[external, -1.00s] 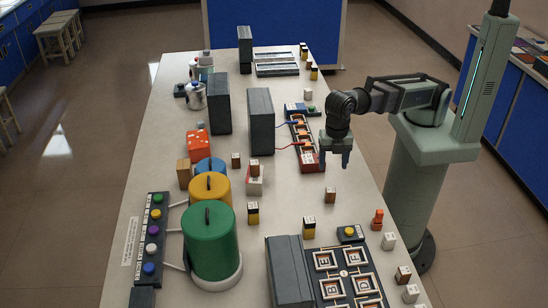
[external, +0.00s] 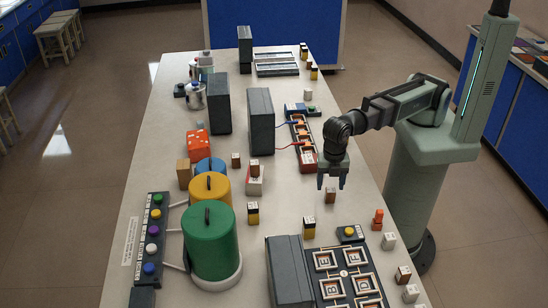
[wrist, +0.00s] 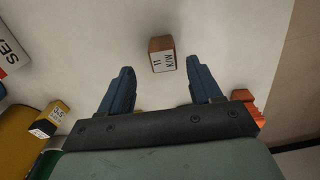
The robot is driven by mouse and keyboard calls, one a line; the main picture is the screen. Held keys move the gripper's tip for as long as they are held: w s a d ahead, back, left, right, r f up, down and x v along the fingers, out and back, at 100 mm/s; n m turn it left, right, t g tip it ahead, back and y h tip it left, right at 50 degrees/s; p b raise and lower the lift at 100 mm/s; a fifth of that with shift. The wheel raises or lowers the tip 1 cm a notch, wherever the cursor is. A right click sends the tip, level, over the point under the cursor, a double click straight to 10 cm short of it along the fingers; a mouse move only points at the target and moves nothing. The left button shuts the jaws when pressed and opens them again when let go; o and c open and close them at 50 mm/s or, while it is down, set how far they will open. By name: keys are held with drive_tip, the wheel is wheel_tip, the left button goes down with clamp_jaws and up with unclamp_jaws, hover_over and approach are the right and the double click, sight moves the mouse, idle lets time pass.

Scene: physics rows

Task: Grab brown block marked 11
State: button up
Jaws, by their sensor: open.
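The brown block marked 11 (wrist: 161,54) stands on the table in the wrist view, with a white face reading 11 and more letters. In the external view a small brown block (external: 330,196) with a white face stands just below my gripper and appears to be the same one. My gripper (external: 332,184) is open and empty, pointing down; its two blue fingers (wrist: 160,80) show in the wrist view, apart from the block.
A yellow-and-black block (external: 309,229) and a lettered dark board (external: 347,280) lie nearer the camera. An orange piece (external: 377,220) stands near the right table edge. A dark upright box (external: 260,122) and a wired panel (external: 303,145) are farther back. Table around the block is clear.

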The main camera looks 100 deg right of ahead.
sight(331, 190)
drive_tip(key=shift+s+d+f, duration=0.1)
drive_tip(key=shift+s+f, duration=0.05)
drive_tip(key=shift+f, duration=1.15)
drive_tip(key=shift+s+d+f, duration=0.1)
drive_tip(key=shift+f, duration=1.15)
drive_tip(key=shift+c, duration=0.3)
drive_tip(key=c, duration=1)
drive_tip(key=shift+r, duration=0.1)
